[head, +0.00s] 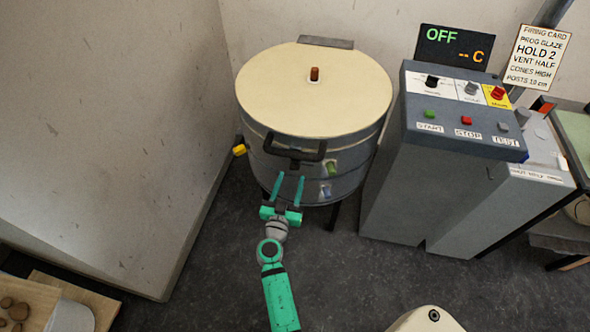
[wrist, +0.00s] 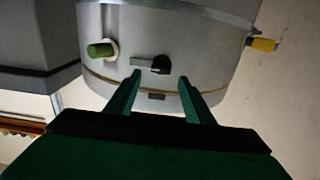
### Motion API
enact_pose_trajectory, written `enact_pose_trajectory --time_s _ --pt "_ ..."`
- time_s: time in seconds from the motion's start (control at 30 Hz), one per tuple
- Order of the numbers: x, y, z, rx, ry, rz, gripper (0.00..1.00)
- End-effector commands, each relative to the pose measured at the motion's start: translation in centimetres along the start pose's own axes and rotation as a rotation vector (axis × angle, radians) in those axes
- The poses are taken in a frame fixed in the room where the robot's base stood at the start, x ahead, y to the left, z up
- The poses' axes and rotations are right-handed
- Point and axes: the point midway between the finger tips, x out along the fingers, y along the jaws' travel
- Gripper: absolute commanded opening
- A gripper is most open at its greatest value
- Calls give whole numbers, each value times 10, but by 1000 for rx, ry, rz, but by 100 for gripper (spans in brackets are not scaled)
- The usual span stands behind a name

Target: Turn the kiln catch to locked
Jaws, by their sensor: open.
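The kiln (head: 320,100) is a round grey drum with a cream lid and a dark handle (head: 296,153) at its front. In the wrist view its catch (wrist: 150,63) is a short grey bar with a black pivot at its right end, lying about level across the kiln wall. My gripper (head: 290,176) is at the kiln's front, below the handle. Its two green fingers also show in the wrist view (wrist: 159,77), open and empty, spread on either side of the catch's lower area. I cannot tell whether they touch the kiln. In the head view the catch is hard to make out.
A green peg (wrist: 101,50) and a yellow peg (wrist: 263,44) stick out of the kiln wall on either side. A grey control cabinet (head: 405,190) stands close on the kiln's right. A wall is on the left. Dark floor (head: 215,265) is free in front.

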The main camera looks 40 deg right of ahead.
Motion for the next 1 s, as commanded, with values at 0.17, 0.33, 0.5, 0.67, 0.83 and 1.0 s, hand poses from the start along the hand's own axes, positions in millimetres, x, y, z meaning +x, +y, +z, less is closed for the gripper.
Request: enact_pose_trajectory --time_s 0.17,0.33,0.5,0.67,0.83,1.0 --pt "28 -1 0 0 0 -1 48" --pt "43 -2 0 0 -1 -3 48" --pt "48 -3 0 0 -1 -4 48" --pt "48 -3 0 0 -1 -5 48" --pt "48 -3 0 0 -1 -5 19" --pt "55 4 0 -1 0 -2 7"
